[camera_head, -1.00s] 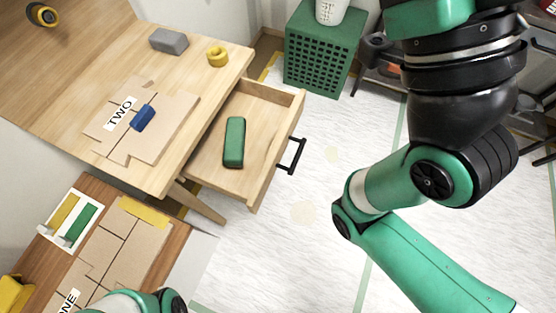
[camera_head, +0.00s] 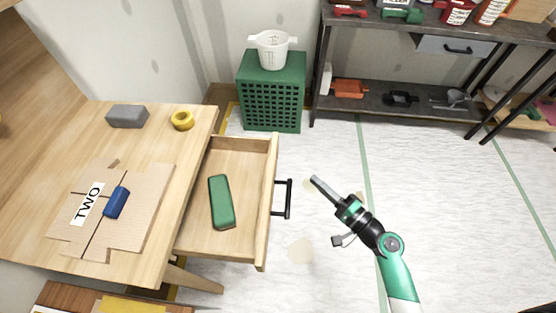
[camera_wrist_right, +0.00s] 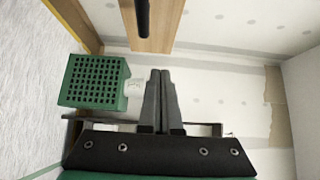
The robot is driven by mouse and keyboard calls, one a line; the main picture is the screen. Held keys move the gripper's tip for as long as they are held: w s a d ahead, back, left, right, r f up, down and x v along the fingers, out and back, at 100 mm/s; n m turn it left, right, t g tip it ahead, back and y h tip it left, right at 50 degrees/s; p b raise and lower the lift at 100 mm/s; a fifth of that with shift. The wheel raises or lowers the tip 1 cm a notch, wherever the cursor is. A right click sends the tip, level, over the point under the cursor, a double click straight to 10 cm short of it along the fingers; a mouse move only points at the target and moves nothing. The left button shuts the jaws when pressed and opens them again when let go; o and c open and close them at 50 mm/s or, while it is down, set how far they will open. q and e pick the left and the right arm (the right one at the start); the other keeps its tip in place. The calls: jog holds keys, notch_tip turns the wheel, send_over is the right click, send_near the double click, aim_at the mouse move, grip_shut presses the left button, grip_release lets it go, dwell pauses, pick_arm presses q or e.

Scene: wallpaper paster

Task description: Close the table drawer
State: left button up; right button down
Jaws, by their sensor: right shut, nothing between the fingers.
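The wooden table drawer (camera_head: 268,190) is pulled out to the right from under the table (camera_head: 190,135) in the head view. A black bar handle (camera_head: 287,198) is on its front, and a green box-like object (camera_head: 221,202) lies inside. My right gripper (camera_head: 314,180) is shut and empty, a little to the right of the handle and apart from it. In the right wrist view my closed fingers (camera_wrist_right: 159,74) point toward the drawer front (camera_wrist_right: 165,25) and the dark handle (camera_wrist_right: 142,18). My left gripper is not in view.
A green perforated crate (camera_head: 270,95) with a white bucket on it stands behind the drawer. A dark metal shelf (camera_head: 420,100) stands at the back right. On the table are a grey block (camera_head: 127,116), yellow tape (camera_head: 182,120) and flat cardboard. The floor right of the drawer is clear.

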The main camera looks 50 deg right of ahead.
jog(key=w, duration=1.2)
jog(key=shift+w+d+h, duration=0.15)
jog(key=shift+w+h, duration=0.1)
jog(key=shift+h, duration=0.15)
jog(key=shift+f, duration=0.1)
